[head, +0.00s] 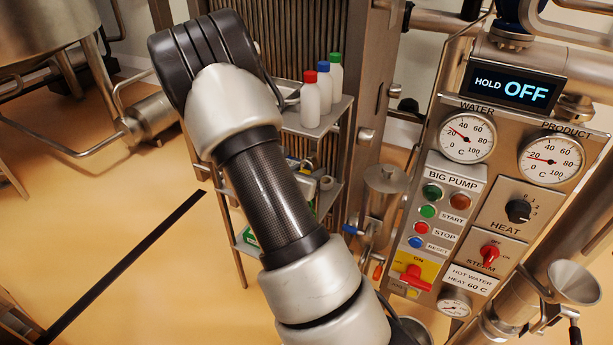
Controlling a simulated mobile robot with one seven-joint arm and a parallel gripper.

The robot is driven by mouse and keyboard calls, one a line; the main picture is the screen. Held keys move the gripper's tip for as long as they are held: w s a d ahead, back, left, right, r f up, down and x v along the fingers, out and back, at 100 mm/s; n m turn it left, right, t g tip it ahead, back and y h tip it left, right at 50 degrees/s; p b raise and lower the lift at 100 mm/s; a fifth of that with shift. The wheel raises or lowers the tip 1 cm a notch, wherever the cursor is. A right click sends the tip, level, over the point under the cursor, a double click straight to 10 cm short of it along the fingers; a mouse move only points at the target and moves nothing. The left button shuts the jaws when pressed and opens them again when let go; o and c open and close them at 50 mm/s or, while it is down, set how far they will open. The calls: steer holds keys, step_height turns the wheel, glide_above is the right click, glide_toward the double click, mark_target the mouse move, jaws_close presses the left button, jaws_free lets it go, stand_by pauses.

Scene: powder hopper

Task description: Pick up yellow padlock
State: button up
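I cannot clearly make out a yellow padlock. A small yellow item (292,162) shows on the middle level of the shelf rack, partly hidden behind my arm and too small to identify. A yellow plate (428,269) with a red rotary handle (411,278) is on the lower left of the control panel; a small yellowish piece (412,293) lies just below the handle, and I cannot tell what it is. My arm rises from the bottom centre to the upper left, across the rack. My gripper is not in view.
The rack's top shelf (318,126) holds white bottles with red, blue and green caps. The control panel (511,190) stands at right, with gauges, buttons and pipes around it. A tank (45,30) and pipework are at upper left. The floor at left is mostly open.

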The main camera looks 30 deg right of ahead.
steer(key=shift+c, duration=1.3)
steer(key=shift+r, duration=0.6)
steer(key=shift+s+a+r, duration=0.1)
steer(key=shift+a+r, duration=0.05)
steer(key=shift+a, duration=0.2)
steer(key=s+a, duration=0.2)
steer(key=a, duration=0.2)
steer(key=s+a+b, duration=0.1)
steer(key=s+a, duration=0.2)
steer(key=a, duration=0.2)
steer(key=s+a, duration=0.3)
steer(key=a, duration=0.2)
steer(key=shift+s, duration=0.2)
steer(key=shift+s+a+r, duration=0.25)
steer(key=shift+a+r, duration=0.15)
steer(key=shift+r, duration=0.25)
